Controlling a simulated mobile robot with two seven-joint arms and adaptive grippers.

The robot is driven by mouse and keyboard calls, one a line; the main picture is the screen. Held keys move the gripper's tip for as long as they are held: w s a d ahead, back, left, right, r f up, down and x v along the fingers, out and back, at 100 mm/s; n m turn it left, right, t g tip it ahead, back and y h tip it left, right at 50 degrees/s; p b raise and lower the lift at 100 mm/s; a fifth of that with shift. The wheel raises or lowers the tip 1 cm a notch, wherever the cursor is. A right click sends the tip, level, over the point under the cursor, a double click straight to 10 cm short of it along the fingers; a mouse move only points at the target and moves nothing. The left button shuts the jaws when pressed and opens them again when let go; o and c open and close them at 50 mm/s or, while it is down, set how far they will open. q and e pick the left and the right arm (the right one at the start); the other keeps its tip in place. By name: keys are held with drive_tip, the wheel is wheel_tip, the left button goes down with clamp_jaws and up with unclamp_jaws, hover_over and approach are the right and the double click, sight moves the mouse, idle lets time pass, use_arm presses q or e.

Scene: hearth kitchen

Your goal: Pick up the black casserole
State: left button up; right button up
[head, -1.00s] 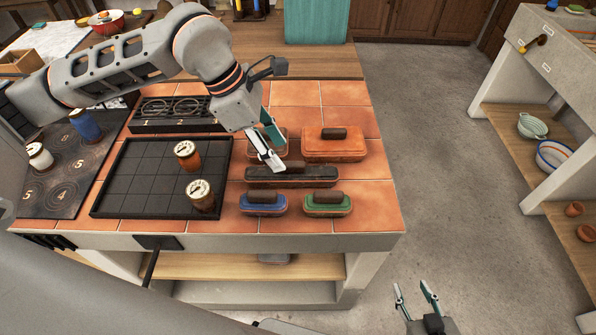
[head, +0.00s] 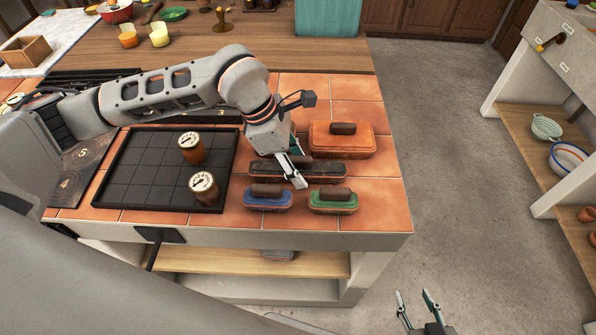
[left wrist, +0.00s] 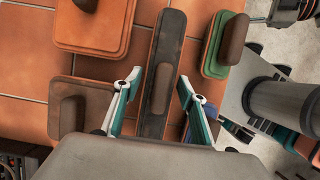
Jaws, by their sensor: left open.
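The black casserole (head: 328,172) is a long, narrow dark dish with a brown lid handle, lying on the orange tiled counter. In the left wrist view the black casserole (left wrist: 168,45) runs up the middle, its handle between my fingers. My left gripper (head: 298,180) is open over it and hides part of it in the head view. In the left wrist view its two fingertips (left wrist: 158,85) lie on either side of the casserole; I cannot tell whether they touch it. My right gripper (head: 417,298) is open and empty, low beyond the counter's right end.
An orange casserole (head: 358,140) stands behind; blue (head: 267,202) and green (head: 333,204) ones stand in front. A brown lidded dish (left wrist: 85,105) is beside the black one. A black tray (head: 140,170) with two jars is at left. Open floor lies right of the counter.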

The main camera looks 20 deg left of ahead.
use_arm(q)
clamp_jaws()
drive_tip(key=shift+r, duration=0.1)
drive_tip(key=shift+r, duration=0.1)
